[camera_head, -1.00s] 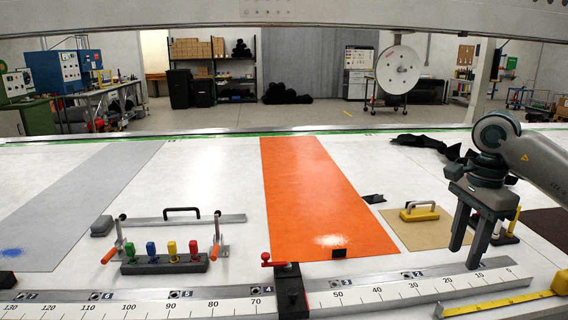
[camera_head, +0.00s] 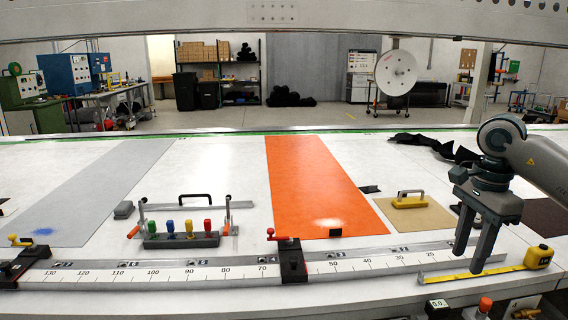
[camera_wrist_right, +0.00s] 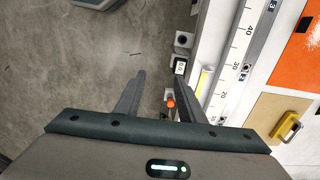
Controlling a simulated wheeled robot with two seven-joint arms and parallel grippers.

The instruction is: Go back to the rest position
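My right gripper (camera_head: 467,264) hangs at the right of the head view, fingers pointing down over the ruler near the table's front edge. Its two fingers are apart with nothing between them. In the right wrist view the gripper (camera_wrist_right: 160,84) also shows open and empty, over the grey floor beside the table's edge. My left gripper is in neither view.
The ruler rail (camera_head: 180,273) carries a red-handled clamp (camera_head: 291,259). A yellow tape measure (camera_head: 538,257) lies right of my gripper. A yellow-handled block (camera_head: 409,200) and an orange sheet (camera_head: 315,185) lie behind. A push-button box (camera_head: 437,308) sits below the front edge.

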